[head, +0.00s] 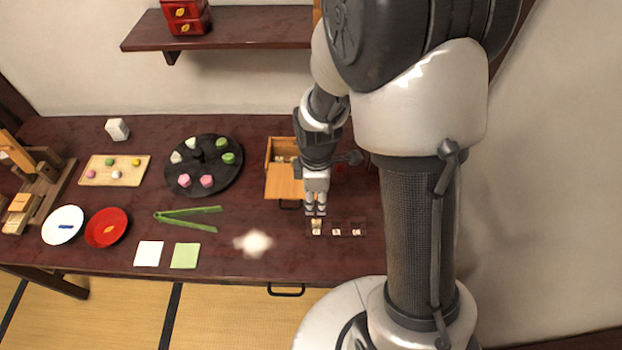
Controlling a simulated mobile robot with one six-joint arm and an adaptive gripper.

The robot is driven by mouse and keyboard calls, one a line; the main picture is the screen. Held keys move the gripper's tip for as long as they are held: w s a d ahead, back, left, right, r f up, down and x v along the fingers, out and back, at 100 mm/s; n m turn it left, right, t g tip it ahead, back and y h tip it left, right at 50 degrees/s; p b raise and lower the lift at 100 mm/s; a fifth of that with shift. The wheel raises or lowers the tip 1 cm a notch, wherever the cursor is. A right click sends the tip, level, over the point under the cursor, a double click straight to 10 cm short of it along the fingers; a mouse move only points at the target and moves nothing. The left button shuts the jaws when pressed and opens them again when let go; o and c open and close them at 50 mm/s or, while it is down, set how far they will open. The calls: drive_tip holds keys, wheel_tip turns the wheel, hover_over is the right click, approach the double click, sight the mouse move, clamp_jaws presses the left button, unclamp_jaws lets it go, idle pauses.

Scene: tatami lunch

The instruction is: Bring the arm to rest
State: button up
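My arm comes down from the upper right, and my gripper (316,211) points down over the right part of the dark red table (260,262). Its two fingers look close together. At this size I cannot tell whether they are shut or slightly apart, or whether anything is between them. Just in front of the fingertips is a small pale piece (317,228), in a row with two smaller pale pieces (345,232). I cannot tell whether the fingertips touch it. An open wooden box (284,182) stands just left of my gripper, with small pale things inside.
A black round tray (212,182) with several coloured sweets and a wooden board (99,178) are at left. Green tongs (190,214), a red plate (106,227), a white plate (62,224) and two paper squares (184,256) lie nearer the front. A wall shelf (240,27) is behind.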

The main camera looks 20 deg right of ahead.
drive_tip(key=s+r+m+t, duration=0.1)
drive_tip(key=s+r+m, duration=0.25)
drive_tip(key=r, duration=0.45)
drive_tip(key=s+r+m+t, duration=0.2)
drive_tip(key=r+m, duration=0.2)
drive_tip(key=r, duration=0.5)
drive_tip(key=s+r+m+t, duration=0.1)
drive_tip(key=s+r+m, duration=0.6)
drive_tip(key=s, duration=0.2)
drive_tip(key=shift+s+d+t, duration=0.25)
drive_tip(key=shift+s+t, duration=0.05)
drive_tip(key=shift+s, duration=0.05)
